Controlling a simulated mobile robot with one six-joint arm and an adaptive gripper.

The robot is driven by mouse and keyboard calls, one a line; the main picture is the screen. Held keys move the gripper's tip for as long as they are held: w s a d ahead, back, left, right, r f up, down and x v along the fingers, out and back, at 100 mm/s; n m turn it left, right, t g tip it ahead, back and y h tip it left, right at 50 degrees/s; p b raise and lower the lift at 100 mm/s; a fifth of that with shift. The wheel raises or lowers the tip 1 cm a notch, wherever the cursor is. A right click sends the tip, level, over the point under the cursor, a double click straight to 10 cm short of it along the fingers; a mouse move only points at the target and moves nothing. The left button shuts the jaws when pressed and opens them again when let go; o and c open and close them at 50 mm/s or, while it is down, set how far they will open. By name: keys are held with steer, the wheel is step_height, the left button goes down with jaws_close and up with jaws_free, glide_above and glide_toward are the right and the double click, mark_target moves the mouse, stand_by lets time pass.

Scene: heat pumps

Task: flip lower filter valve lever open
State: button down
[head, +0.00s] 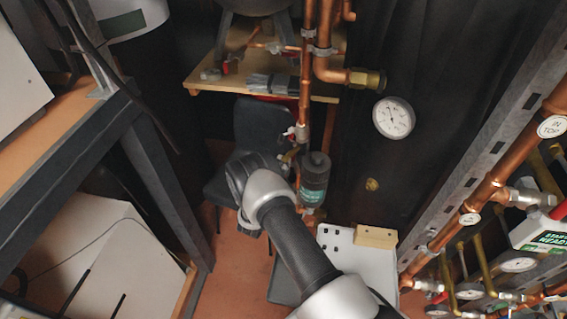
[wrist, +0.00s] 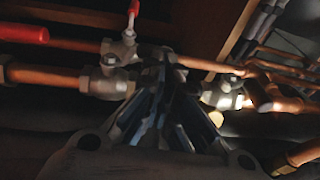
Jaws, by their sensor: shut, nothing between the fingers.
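The dark filter canister (head: 315,180) with a green label hangs on the copper pipe in the head view. My arm reaches up just left of it, and my gripper fingers are hidden there. In the wrist view my gripper (wrist: 166,72) is shut and empty, its dark fingertips close to brass valve fittings. A valve body (wrist: 112,82) sits just left of the fingertips, with a red lever (wrist: 133,9) standing up above it. Another red handle (wrist: 24,33) lies along the left edge. I cannot tell which one is the lower filter valve lever, or whether the fingers touch anything.
Copper pipes (head: 307,75) run down past a wooden shelf (head: 205,82). A round gauge (head: 393,117) is on the dark wall. A dark chair (head: 262,130) stands behind. A metal frame with pipes (head: 490,185) is close on the right; a workbench frame (head: 150,155) is left.

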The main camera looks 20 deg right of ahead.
steer(key=p+v, duration=0.5)
steer(key=v, duration=0.8)
steer(key=f+b+x, duration=0.1)
steer(key=b+x, duration=0.2)
steer(key=x, duration=1)
steer(key=shift+d+r, duration=0.25)
steer(key=shift+w, duration=0.15)
steer(key=shift+w+d+r+b, duration=0.4)
steer(key=shift+w+r+b, duration=0.1)
steer(key=shift+b, duration=0.2)
